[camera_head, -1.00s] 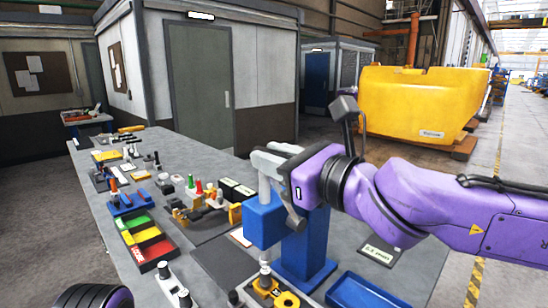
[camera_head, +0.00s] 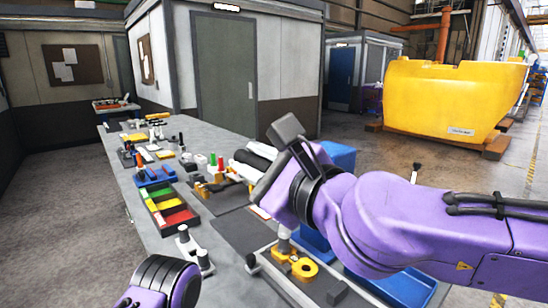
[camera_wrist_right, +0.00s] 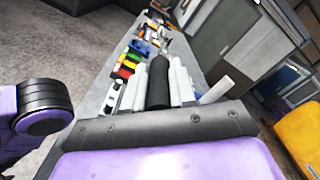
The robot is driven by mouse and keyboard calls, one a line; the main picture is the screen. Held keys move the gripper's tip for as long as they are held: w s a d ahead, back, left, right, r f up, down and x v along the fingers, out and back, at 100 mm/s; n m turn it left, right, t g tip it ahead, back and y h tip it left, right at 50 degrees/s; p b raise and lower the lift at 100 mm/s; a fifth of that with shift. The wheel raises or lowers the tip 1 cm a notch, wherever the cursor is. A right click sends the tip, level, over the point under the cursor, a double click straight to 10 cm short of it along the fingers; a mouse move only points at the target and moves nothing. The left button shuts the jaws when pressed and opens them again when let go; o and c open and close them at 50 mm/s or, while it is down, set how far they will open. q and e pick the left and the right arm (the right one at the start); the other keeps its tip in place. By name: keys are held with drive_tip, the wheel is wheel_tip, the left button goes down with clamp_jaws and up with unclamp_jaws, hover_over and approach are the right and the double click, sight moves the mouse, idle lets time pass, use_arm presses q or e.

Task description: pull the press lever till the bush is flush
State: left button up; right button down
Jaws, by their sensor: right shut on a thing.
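The blue press (camera_head: 339,154) stands on the bench in the head view, mostly hidden behind my right forearm. My right gripper (camera_head: 252,158) is beside it, pointing away to the left over the bench. In the right wrist view, its grey fingers (camera_wrist_right: 158,85) are shut on the black grip of the press lever (camera_wrist_right: 159,82). Below the arm in the head view are a grey upright post (camera_head: 284,241) and a yellow fixture (camera_head: 291,266). I cannot make out the bush or whether it is flush. My left wrist shows at the bottom left; its gripper is out of view.
A tray of green, yellow and red bins (camera_head: 168,211) and several small fixtures crowd the bench (camera_head: 137,210) to the left. A blue tray (camera_head: 405,289) lies at the front right. A large yellow casting (camera_head: 452,98) stands on the floor behind.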

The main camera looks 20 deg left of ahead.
drive_tip(key=shift+s+a+f+n, duration=0.1)
drive_tip(key=shift+f+n, duration=0.05)
drive_tip(key=shift+f, duration=0.25)
drive_tip(key=shift+s+a+f+n, duration=0.1)
drive_tip(key=shift+f+n, duration=0.05)
drive_tip(key=shift+f, duration=0.25)
drive_tip(key=c, duration=0.9)
unclamp_jaws()
drive_tip(key=shift+r, duration=0.1)
drive_tip(key=shift+d+r, duration=0.1)
drive_tip(key=v, duration=1)
drive_tip(key=shift+s+d+b, duration=0.15)
drive_tip(key=shift+b, duration=0.25)
